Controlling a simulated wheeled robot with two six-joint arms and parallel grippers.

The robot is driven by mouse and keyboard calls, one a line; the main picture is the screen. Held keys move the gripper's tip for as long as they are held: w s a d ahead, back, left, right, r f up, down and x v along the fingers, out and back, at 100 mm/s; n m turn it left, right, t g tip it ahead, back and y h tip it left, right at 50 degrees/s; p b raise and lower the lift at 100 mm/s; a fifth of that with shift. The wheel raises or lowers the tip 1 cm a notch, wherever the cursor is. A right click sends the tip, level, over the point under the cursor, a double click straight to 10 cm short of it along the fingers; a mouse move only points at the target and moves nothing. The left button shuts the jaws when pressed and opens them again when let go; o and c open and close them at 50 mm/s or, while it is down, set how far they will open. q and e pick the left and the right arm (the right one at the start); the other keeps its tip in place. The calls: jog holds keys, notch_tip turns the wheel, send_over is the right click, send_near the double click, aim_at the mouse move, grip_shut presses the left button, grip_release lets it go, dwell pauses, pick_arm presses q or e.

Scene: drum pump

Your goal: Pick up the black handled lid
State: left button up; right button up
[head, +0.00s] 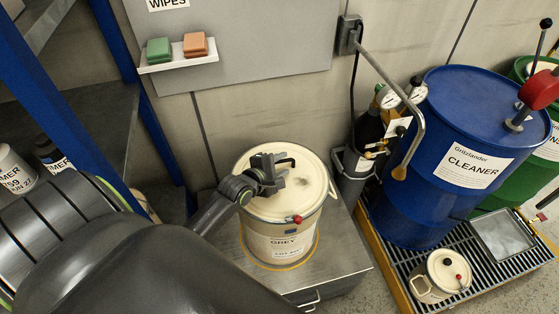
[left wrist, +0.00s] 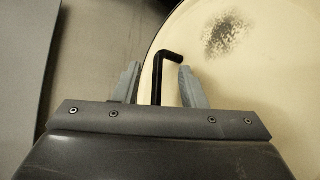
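The cream lid (head: 312,193) with a bent black handle (head: 287,162) sits on a cream drum (head: 282,242) labelled GREY. The drum stands on a metal cabinet at the middle. The lid has a dark smudge and also fills the right of the left wrist view (left wrist: 260,85). My left gripper (head: 274,170) is over the lid's left part. In the left wrist view its fingers (left wrist: 158,70) are apart, with the black handle (left wrist: 166,56) between them and a gap on each side. Contact with the handle does not show. My right gripper is out of view.
A blue CLEANER drum (head: 440,150) and a small cream pot (head: 440,277) with a black knob stand on a grate at right. A gas bottle (head: 370,130) stands behind the cabinet (head: 338,262). A blue rack (head: 140,90) is at left. A sponge shelf (head: 178,62) hangs above.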

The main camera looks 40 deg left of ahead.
pick_arm(q)
jog(key=shift+x, duration=1.1)
grip_shut()
jog(key=shift+r, duration=0.15)
dwell(0.4)
